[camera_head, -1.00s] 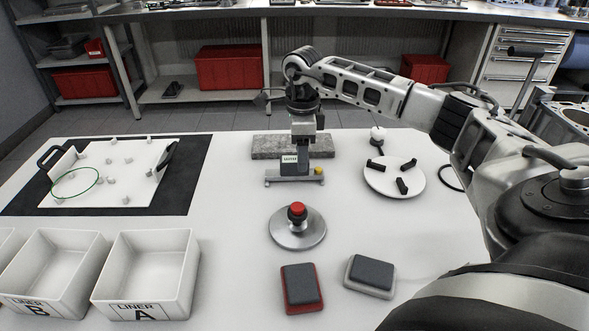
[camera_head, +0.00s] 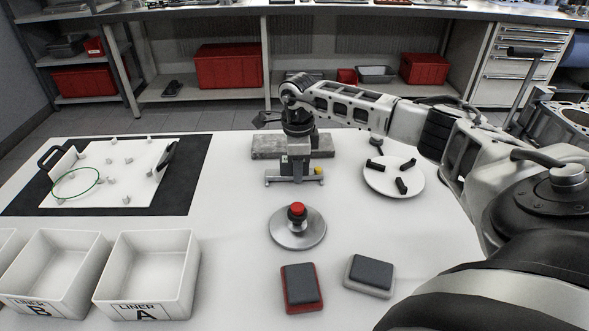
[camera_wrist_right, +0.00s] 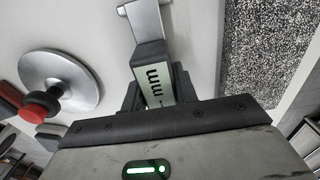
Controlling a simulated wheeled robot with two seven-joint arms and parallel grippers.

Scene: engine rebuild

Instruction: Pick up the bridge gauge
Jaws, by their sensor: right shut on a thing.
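The bridge gauge (camera_head: 274,179) stands on the white table in front of the grey stone block, with a flat base bar and a small yellow knob at its right end. My right gripper (camera_head: 297,160) has come down over the gauge from above and is shut on its upright body, hiding most of it. In the right wrist view, the gauge's body (camera_wrist_right: 158,86) with "mm" lettering sits between the dark fingers (camera_wrist_right: 160,97). The base bar seems to rest on the table. My left gripper is not in view.
A grey stone block (camera_head: 265,146) lies just behind the gauge. A round metal stand with a red knob (camera_head: 297,210) is in front. A white dish with black pieces (camera_head: 393,188) is to the right. Bins (camera_head: 146,285) stand front left.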

